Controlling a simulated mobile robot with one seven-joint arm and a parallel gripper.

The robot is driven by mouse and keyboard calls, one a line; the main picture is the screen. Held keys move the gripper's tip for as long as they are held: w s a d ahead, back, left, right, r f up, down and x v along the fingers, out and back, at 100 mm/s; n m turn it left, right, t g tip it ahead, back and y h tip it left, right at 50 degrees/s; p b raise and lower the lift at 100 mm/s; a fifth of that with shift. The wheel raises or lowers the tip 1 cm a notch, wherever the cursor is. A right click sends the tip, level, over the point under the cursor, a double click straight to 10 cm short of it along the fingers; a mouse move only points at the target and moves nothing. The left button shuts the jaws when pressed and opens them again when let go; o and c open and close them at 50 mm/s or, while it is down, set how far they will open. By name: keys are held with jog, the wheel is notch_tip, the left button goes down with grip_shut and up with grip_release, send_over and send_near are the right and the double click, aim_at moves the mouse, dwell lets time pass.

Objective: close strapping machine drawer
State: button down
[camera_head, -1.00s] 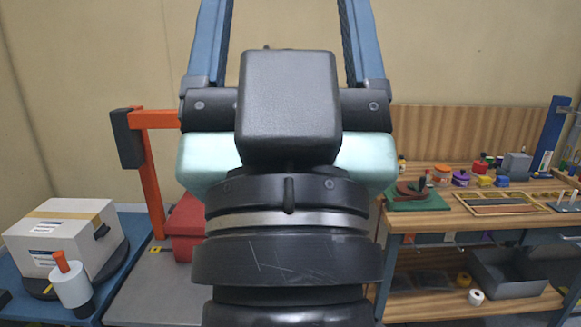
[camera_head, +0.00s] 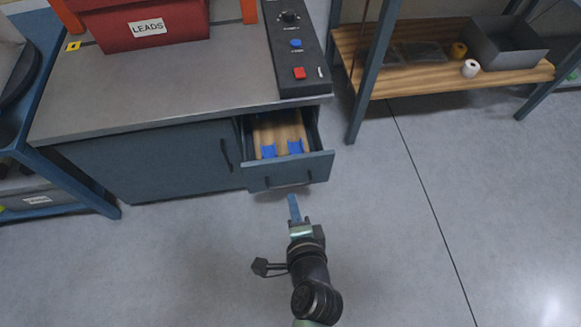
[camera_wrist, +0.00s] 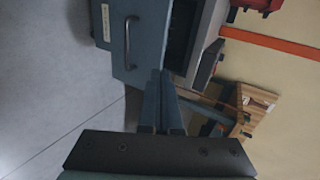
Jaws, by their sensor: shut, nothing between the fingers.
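The strapping machine drawer (camera_head: 262,180) is pulled out of the grey cabinet in the head view. It has a dark bar handle, and two blue pieces lie on its wooden floor. The wrist view shows the drawer front (camera_wrist: 150,35) with its handle (camera_wrist: 127,42), turned sideways. My gripper (camera_head: 293,199) is shut and empty, in front of the drawer front, close to it. In the wrist view its fingertips (camera_wrist: 161,76) appear near a corner of the drawer front; I cannot tell whether they touch.
A red LEADS box (camera_head: 140,27) and a control panel (camera_head: 294,60) sit on the cabinet top (camera_head: 190,78). A closed cabinet door (camera_head: 150,160) is left of the drawer. A workbench with a lower shelf (camera_head: 420,85) stands to the right. The floor (camera_head: 410,230) around my arm is clear.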

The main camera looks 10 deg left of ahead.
jog(key=f, duration=0.2)
jog(key=b, duration=0.3)
send_near(282, 163)
notch_tip(282, 163, down, 4)
jog(key=w, duration=0.2)
jog(key=shift+w+a+r, duration=0.2)
jog(key=shift+w+a, duration=0.1)
jog(key=shift+w, duration=0.2)
jog(key=shift+w+a+r, duration=0.15)
jog(key=shift+w+a, duration=0.15)
jog(key=shift+w, duration=0.2)
jog(key=shift+w+a+b, duration=0.25)
jog(key=shift+w+b, duration=0.1)
jog(key=shift+w, duration=0.3)
